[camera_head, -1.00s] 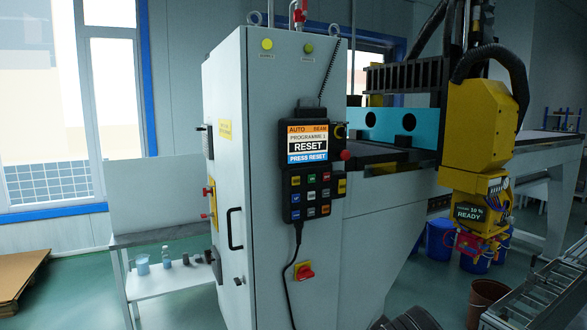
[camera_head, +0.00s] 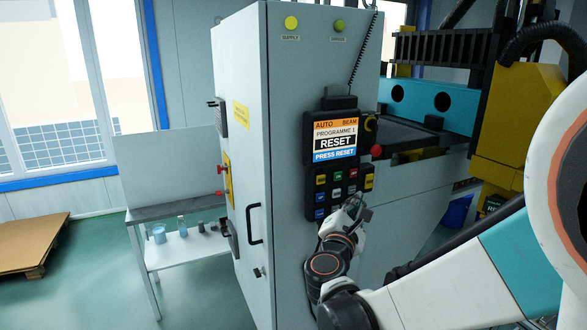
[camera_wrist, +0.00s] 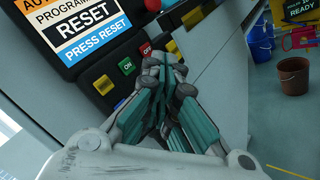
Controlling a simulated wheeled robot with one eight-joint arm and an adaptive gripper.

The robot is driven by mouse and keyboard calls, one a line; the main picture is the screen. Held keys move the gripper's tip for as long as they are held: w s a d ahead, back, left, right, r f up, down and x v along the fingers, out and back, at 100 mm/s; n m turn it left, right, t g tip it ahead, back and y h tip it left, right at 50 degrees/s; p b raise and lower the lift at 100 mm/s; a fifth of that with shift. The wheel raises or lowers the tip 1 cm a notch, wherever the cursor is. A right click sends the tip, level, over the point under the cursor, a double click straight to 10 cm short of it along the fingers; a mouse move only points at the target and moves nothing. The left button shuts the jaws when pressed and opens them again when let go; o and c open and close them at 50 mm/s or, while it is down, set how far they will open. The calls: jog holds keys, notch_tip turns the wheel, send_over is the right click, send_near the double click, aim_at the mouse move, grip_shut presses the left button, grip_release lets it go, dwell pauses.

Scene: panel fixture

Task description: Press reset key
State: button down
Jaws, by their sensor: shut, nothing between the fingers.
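A black control pendant (camera_head: 312,172) hangs on the front of the grey cabinet. Its screen (camera_head: 335,139) reads "PROGRAMME 1", "RESET" and "PRESS RESET"; it also shows in the wrist view (camera_wrist: 84,22). Below it is a keypad with yellow, green, red and blue keys. I cannot tell which key is marked reset. My gripper (camera_head: 358,207) is shut and empty in front of the keypad's lower right, hiding keys there. Its fingertips (camera_wrist: 160,60) cover part of the keypad; contact is unclear.
A red knob (camera_head: 376,151) sticks out at the pendant's right side. A coiled cable hangs above it. The cabinet has a black handle (camera_head: 254,224). A yellow machine head (camera_head: 510,125) stands at the right. A small table (camera_head: 165,213) stands at the left.

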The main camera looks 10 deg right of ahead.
aim_at(321, 180)
jog(key=shift+n+t, duration=0.5)
jog(key=shift+n, duration=0.4)
jog(key=shift+w+a+r, duration=0.25)
jog(key=shift+w+a, duration=0.45)
jog(key=shift+w, duration=0.75)
jog(key=shift+w+a+r, duration=0.2)
jog(key=shift+w+a, duration=0.45)
jog(key=shift+w, duration=0.75)
jog(key=shift+w+a+r, duration=0.25)
jog(key=shift+w+a, duration=0.45)
jog(key=shift+w, duration=0.75)
jog(key=shift+w, duration=0.15)
jog(key=shift+w+a, duration=0.15)
jog(key=shift+w, duration=0.1)
jog(key=shift+w+a, duration=0.1)
jog(key=shift+w, duration=0.3)
jog(key=shift+s, duration=0.15)
jog(key=shift+s+d, duration=0.25)
jog(key=shift+s, duration=0.4)
